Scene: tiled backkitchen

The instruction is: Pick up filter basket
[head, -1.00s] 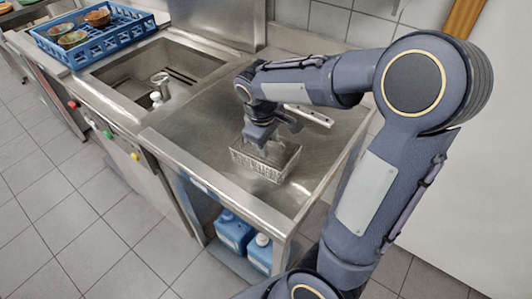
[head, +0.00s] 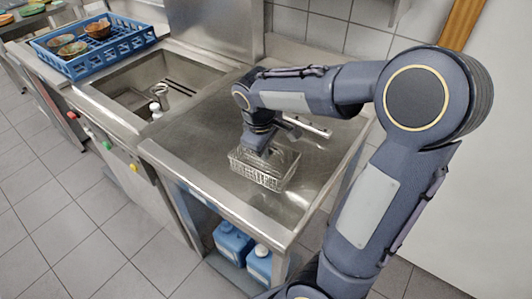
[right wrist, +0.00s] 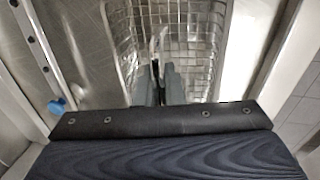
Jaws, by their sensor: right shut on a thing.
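The filter basket (head: 262,172) is a small rectangular metal mesh basket at the steel counter, below my right gripper in the head view. My right gripper (head: 262,150) reaches down into it from above and is shut on it. In the right wrist view the basket's mesh (right wrist: 190,45) fills the upper middle, and the gripper fingers (right wrist: 155,82) are closed together on a thin part of it. The exact grip point is partly hidden by the hand. My left gripper is not in view.
The steel counter (head: 200,135) is otherwise mostly clear. A sink basin (head: 160,80) lies to its left, with a blue crate (head: 95,52) of bowls beyond. A metal bar (head: 305,127) lies behind the basket. Blue canisters (head: 233,242) stand on the shelf below.

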